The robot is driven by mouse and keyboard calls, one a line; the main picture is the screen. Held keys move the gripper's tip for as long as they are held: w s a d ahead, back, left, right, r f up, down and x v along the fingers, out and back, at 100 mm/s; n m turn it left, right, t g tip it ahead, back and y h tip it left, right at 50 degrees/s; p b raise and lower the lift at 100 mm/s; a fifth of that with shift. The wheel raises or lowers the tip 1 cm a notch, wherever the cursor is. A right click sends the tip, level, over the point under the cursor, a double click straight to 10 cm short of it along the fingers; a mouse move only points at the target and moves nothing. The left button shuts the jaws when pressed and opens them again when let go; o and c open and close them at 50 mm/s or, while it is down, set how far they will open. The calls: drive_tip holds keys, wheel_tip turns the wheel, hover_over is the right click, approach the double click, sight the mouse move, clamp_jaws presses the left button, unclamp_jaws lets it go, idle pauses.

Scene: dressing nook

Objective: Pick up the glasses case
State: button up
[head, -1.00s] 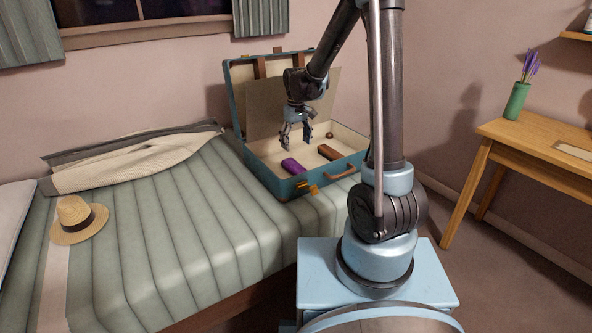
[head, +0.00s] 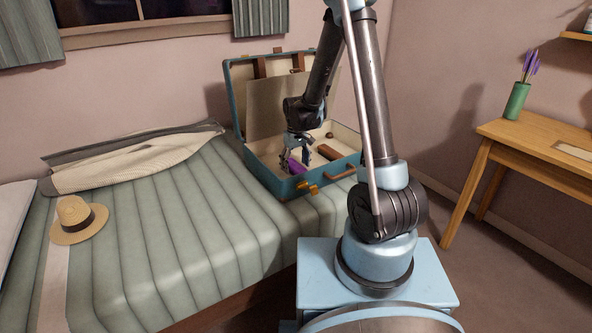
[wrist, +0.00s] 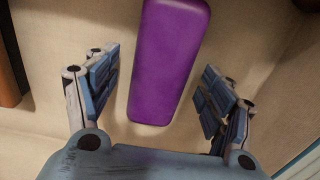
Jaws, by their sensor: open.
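The purple case (head: 297,167), which looks like the glasses case, lies on the floor of the open suitcase (head: 262,172), near its front wall. My gripper (head: 297,158) is down inside the suitcase, over the case and partly covering it. In the wrist view the case (wrist: 168,62) is a long rounded purple block lying between my two open fingers. There is a gap on each side, and the fingers do not appear to touch it. Its far end runs out of the top of the wrist view.
A brown item (head: 329,152) lies beside the case in the suitcase, with a small dark round thing (head: 329,135) behind. The suitcase walls and raised lid surround my gripper. A straw hat (head: 78,220) and folded cloth (head: 135,160) lie on the bed; a desk (head: 540,145) stands right.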

drive_tip(key=shift+f, duration=0.55)
drive_tip(key=c, duration=1.2)
